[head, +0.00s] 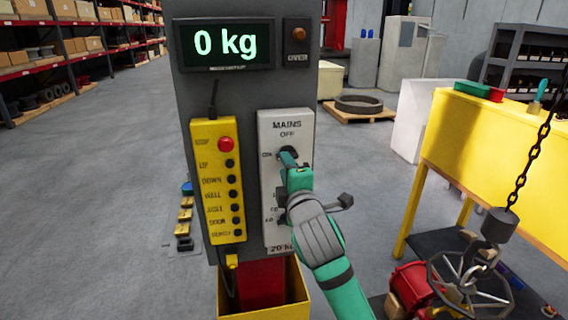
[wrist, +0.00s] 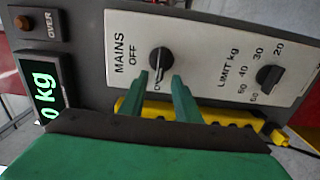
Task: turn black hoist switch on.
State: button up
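The black mains switch (wrist: 159,60) is a round knob with a raised grip on a light grey plate, below the words MAINS and OFF. An ON label beside it is partly covered by my fingers. I cannot tell surely which label the knob points to. In the head view the switch (head: 287,152) is mostly hidden by my green gripper (head: 289,161). In the wrist view my gripper (wrist: 160,79) has its two green fingers apart, with tips close to the knob's near edge. Nothing is held, and contact is unclear.
A second black knob (wrist: 269,77), marked LIMIT kg, sits on the same plate. A yellow button pendant (head: 218,180) hangs left of the plate. The display (head: 225,44) reads 0 kg. A yellow bench (head: 480,140) and a hanging chain hook (head: 500,227) stand to the right.

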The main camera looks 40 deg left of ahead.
jog(key=v, duration=0.7)
jog(key=shift+s+d, duration=0.15)
jog(key=shift+s, duration=0.05)
jog(key=s+d+f+m+t+h, duration=0.2)
jog(key=d+f+m+t+h, duration=0.2)
jog(key=d+f+m, duration=0.8)
jog(key=s+d+f+m+t+h, duration=0.1)
jog(key=d+f+m+t+h, duration=0.3)
jog(key=d+f+m, duration=0.65)
jog(key=s+d+f+m+g+h, duration=0.1)
jog(key=s+d+f+m+h, duration=0.15)
jog(key=s+f, duration=0.4)
jog(key=s+d+f+m+h, duration=0.2)
jog(key=s+d+f, duration=0.2)
jog(key=s+f, duration=0.3)
jog(key=s+d+f+g+h, duration=0.1)
jog(key=s+d+f, duration=0.1)
jog(key=s+d, duration=0.2)
jog(key=s+d+f+m+g+h, duration=0.1)
jog(key=s+d, duration=0.3)
jog(key=s, duration=0.7)
jog(key=shift+d+f+m, duration=0.25)
jog(key=shift+f+m, duration=0.05)
jog(key=shift+f, duration=0.25)
